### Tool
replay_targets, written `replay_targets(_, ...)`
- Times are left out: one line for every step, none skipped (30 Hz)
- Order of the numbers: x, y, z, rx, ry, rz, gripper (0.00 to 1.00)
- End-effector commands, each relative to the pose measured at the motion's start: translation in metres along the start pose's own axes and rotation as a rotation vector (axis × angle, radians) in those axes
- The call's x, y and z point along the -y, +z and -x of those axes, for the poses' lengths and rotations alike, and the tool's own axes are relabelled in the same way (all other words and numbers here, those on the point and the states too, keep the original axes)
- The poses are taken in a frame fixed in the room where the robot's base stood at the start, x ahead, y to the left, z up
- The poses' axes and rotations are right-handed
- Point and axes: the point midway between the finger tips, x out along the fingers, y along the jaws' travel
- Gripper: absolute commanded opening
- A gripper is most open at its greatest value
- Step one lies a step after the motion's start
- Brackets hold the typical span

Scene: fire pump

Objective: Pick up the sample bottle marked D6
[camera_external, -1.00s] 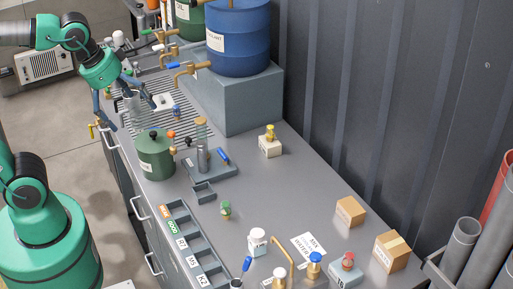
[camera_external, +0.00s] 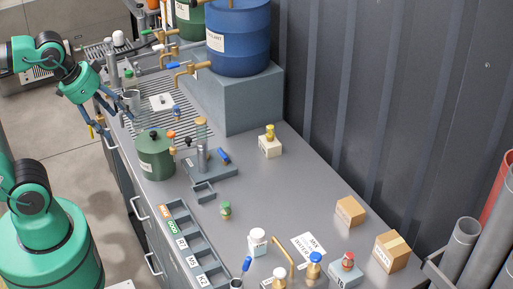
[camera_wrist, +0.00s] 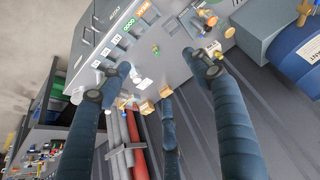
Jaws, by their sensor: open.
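The D6 mark is not legible on any bottle in these views. Candidates on the grey bench are a white-capped bottle (camera_external: 258,241), a blue-capped amber bottle (camera_external: 314,266), a white-capped amber bottle (camera_external: 279,281) and a small green bottle (camera_external: 226,209). A yellow-topped item (camera_external: 269,134) stands on a cream block farther back. My gripper (camera_external: 112,121) is open and empty at the bench's far left edge, well away from the front bottles. In the wrist view, its blue fingers (camera_wrist: 157,70) are spread, with the bench beyond them.
A dark green canister (camera_external: 155,155), a stand with a clear tube (camera_external: 203,150) and a labelled grey rack (camera_external: 195,250) lie along the left side. Cardboard boxes (camera_external: 392,252) stand at right. A blue drum (camera_external: 238,40) is at the back.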

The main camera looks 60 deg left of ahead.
Motion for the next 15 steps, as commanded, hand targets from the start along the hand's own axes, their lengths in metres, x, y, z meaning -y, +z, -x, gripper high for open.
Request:
replay_targets(0.0, 0.0, 0.0, 0.0, 0.0, 0.0, 0.63)
replay_targets(0.0, 0.0, 0.0, 0.0, 0.0, 0.0, 0.63)
replay_targets(0.0, 0.0, 0.0, 0.0, 0.0, 0.0, 0.63)
replay_targets(0.0, 0.0, 0.0, 0.0, 0.0, 0.0, 0.63)
replay_targets(0.0, -0.001, 0.0, 0.0, 0.0, 0.0, 0.63)
replay_targets(0.0, -0.001, 0.0, 0.001, 0.001, 0.001, 0.63)
replay_targets(-0.001, -0.002, -0.001, 0.002, 0.001, 0.001, 0.63)
replay_targets(-0.001, -0.003, -0.001, 0.004, 0.002, 0.002, 0.63)
replay_targets(-0.002, -0.005, -0.001, 0.006, 0.003, 0.004, 0.63)
replay_targets(-0.003, -0.007, -0.002, 0.009, 0.004, 0.006, 0.63)
replay_targets(-0.003, -0.01, -0.003, 0.013, 0.005, 0.008, 0.63)
replay_targets(-0.005, -0.013, -0.005, 0.02, 0.007, 0.011, 0.63)
replay_targets(-0.006, -0.016, -0.006, 0.025, 0.008, 0.014, 0.63)
replay_targets(-0.007, -0.02, -0.008, 0.03, 0.01, 0.019, 0.63)
replay_targets(-0.01, -0.025, -0.011, 0.039, 0.013, 0.024, 0.63)
